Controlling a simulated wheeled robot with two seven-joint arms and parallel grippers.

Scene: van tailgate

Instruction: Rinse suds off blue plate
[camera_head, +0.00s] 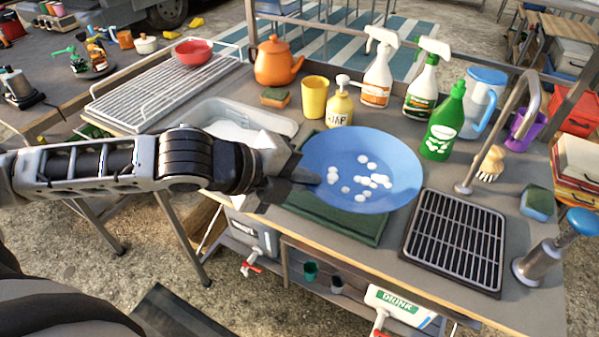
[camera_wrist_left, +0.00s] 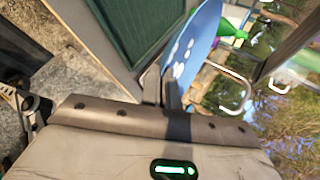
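The blue plate (camera_head: 400,160) carries several white blobs of suds on its upper face, mostly near the middle. My left gripper (camera_head: 300,180) is shut on the plate's left rim in the head view. The plate, also in the left wrist view (camera_wrist_left: 203,35), appears held above the dark green mat (camera_head: 340,222). The grey curved tap (camera_head: 528,88) stands right of the plate, beside the black slatted drain grate (camera_head: 455,240). A hand pump with a blue knob (camera_head: 583,222) stands at the right front. My right gripper is not in view.
Behind the plate stand a soap pump bottle (camera_head: 340,106), a yellow cup (camera_head: 314,97), spray bottles (camera_head: 379,68) and a green bottle (camera_head: 442,128). A brush (camera_head: 491,164) and sponge (camera_head: 537,203) lie near the tap. A wash basin (camera_head: 270,120) is behind my left wrist.

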